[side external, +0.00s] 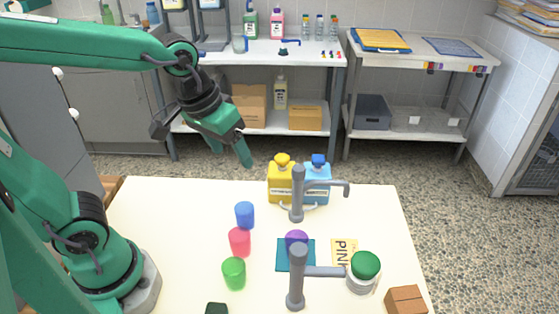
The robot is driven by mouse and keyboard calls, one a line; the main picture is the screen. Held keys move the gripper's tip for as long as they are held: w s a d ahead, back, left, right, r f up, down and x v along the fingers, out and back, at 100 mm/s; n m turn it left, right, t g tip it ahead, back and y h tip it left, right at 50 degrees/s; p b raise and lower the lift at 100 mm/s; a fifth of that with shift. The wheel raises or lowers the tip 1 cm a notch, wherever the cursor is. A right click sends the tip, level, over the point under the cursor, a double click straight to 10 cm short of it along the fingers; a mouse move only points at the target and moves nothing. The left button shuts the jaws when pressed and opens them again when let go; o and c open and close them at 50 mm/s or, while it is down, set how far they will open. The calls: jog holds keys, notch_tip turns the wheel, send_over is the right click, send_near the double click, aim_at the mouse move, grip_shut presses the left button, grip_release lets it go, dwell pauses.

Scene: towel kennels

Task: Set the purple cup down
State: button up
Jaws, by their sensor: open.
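The purple cup (296,237) is at the teal square (283,255) on the white table. A grey post in front hides much of it, so I cannot tell its full shape or whether it is upright. My gripper (232,157) is open and empty, raised above the back of the table, up and to the left of the purple cup in the picture and well apart from it.
Blue (244,215), pink (240,242) and green (234,273) cups stand left of the teal square. Grey posts with side arms (297,277) rise near it. Yellow (280,180) and blue (317,183) bottles stand behind. A green-topped jar (364,271) and brown block (406,300) are right.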

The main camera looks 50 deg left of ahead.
jog(key=s+a+r+m+t, duration=0.1)
jog(key=s+a+t, duration=0.1)
jog(key=s+a, duration=0.2)
jog(key=shift+s+a+r+m+y, duration=0.2)
jog(key=shift+s+a+m+y, duration=0.1)
jog(key=shift+s, duration=0.45)
